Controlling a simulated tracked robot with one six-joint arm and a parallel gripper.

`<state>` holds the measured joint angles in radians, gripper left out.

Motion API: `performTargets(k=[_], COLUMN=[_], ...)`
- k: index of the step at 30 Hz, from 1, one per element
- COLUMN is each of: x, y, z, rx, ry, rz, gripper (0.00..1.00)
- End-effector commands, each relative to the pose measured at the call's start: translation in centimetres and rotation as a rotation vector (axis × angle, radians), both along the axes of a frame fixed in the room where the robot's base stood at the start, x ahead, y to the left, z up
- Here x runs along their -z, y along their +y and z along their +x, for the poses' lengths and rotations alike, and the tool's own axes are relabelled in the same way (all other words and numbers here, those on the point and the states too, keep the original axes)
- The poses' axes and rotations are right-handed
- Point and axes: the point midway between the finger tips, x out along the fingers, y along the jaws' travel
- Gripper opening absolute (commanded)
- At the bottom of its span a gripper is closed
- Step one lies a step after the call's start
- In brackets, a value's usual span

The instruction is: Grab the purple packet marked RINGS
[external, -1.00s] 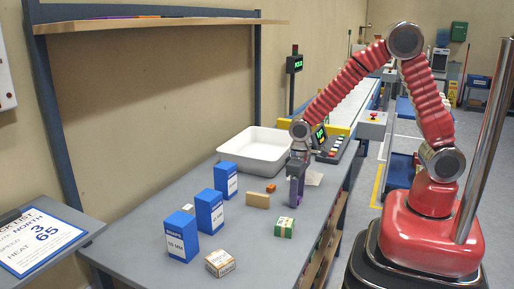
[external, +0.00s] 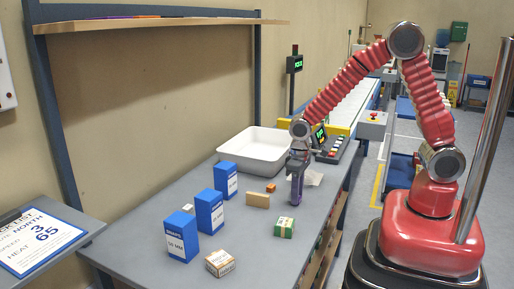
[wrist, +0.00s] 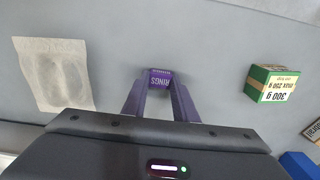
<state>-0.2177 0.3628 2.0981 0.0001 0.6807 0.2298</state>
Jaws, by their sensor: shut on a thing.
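The purple packet marked RINGS (wrist: 160,79) is between my gripper's fingertips in the wrist view, with its lettering upside down. In the external view the purple packet (external: 295,197) shows only in part, low between the fingers. My gripper (external: 296,190) points down at the bench and is shut on the packet; it also shows in the wrist view (wrist: 160,92). The packet is at or very near the bench top; I cannot tell whether it touches.
A green and white box (external: 283,228) stands close in front of my gripper. A tan block (external: 258,200), an orange cube (external: 271,188) and several blue boxes (external: 209,211) stand to the left. A white tray (external: 262,166) is behind. A pale moulded sheet (wrist: 55,75) lies nearby.

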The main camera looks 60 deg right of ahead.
Motion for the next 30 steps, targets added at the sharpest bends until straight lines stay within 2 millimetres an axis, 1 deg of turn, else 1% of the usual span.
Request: performTargets(k=[5, 15, 18, 23, 30], x=[-1.6, -7.5, -8.7, -9.7, -9.8], y=[0.0, 0.0, 0.0, 0.0, 0.0], z=[0.1, 0.1, 0.1, 0.1, 0.0], rx=[0.000, 0.000, 0.000, 0.000, 0.000], ry=[-0.003, -0.005, -0.003, -0.001, 0.000], rz=[0.001, 0.001, 0.001, 0.000, 0.000], gripper=[0.04, 0.04, 0.04, 0.04, 0.04])
